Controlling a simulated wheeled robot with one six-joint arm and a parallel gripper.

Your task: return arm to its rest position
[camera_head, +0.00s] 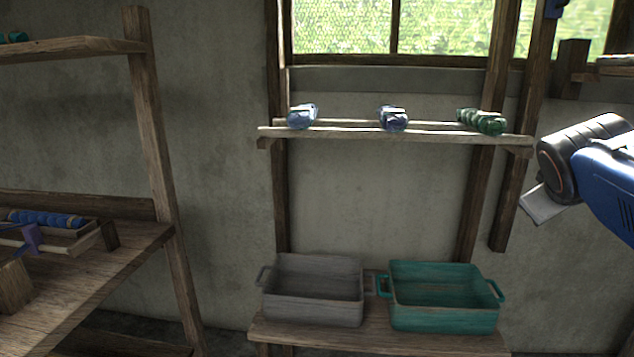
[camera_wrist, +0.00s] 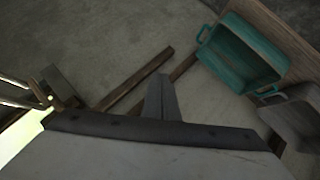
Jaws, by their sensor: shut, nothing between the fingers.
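My gripper (camera_wrist: 161,97) shows at the bottom middle of the wrist view, with its two fingers together and nothing between them. My blue and black arm (camera_head: 600,165) reaches in from the right edge of the head view, raised beside the wall shelf. A pale grey plate at its end is visible, but the fingertips cannot be made out there. My gripper is apart from the shelf and the bins.
A wall shelf (camera_head: 400,136) carries two blue rolls (camera_head: 302,117) (camera_head: 393,118) and a green one (camera_head: 483,121). Below, a grey bin (camera_head: 312,308) and a teal bin (camera_head: 443,318) stand on a bench (camera_head: 375,340).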

